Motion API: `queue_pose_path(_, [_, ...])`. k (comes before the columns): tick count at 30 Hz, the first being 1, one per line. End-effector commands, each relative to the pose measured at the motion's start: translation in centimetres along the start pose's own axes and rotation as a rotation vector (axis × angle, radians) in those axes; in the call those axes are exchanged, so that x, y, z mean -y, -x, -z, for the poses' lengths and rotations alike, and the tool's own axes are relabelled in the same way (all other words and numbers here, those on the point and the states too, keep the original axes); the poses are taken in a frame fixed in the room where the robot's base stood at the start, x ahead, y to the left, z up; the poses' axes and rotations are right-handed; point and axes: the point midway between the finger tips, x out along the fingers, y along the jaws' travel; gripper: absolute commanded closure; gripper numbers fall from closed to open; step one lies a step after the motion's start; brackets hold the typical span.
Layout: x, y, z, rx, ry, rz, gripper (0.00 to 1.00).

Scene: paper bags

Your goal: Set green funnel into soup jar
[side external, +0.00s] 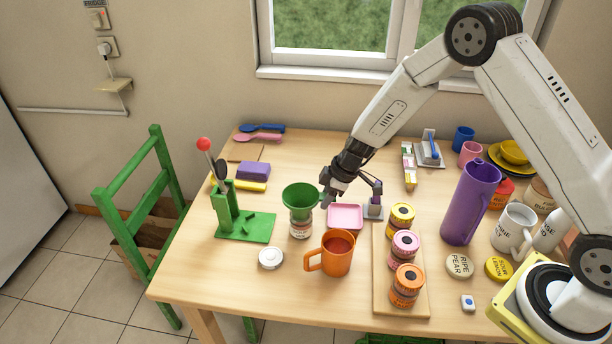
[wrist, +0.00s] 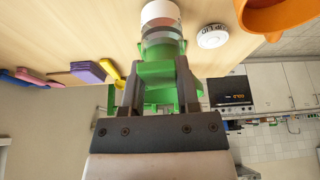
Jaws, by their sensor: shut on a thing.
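The green funnel (side external: 300,196) is upright, wide mouth up, directly over the soup jar (side external: 301,229), a small clear jar with a white label. Its lower part overlaps the jar's mouth in the side view; I cannot tell how deep the spout sits. My gripper (side external: 326,198) is at the funnel's right side, shut on it. In the wrist view the green funnel (wrist: 156,74) shows between my two fingers (wrist: 158,88), with the jar's clear glass and white label (wrist: 160,13) beyond it.
An orange mug (side external: 338,254) stands close to the jar's right front. A white lid (side external: 270,258) lies at its left front. A green stand (side external: 243,224) is to the left, a pink tray (side external: 345,216) to the right. Several small jars stand on a wooden board (side external: 383,290).

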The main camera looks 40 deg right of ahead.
Motion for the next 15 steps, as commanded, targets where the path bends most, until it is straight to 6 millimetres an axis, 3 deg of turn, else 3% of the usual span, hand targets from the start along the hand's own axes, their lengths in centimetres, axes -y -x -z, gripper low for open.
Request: queue_pose_path(15, [-0.03, -0.73, -0.27, -0.001, -0.001, 0.0, 1.0])
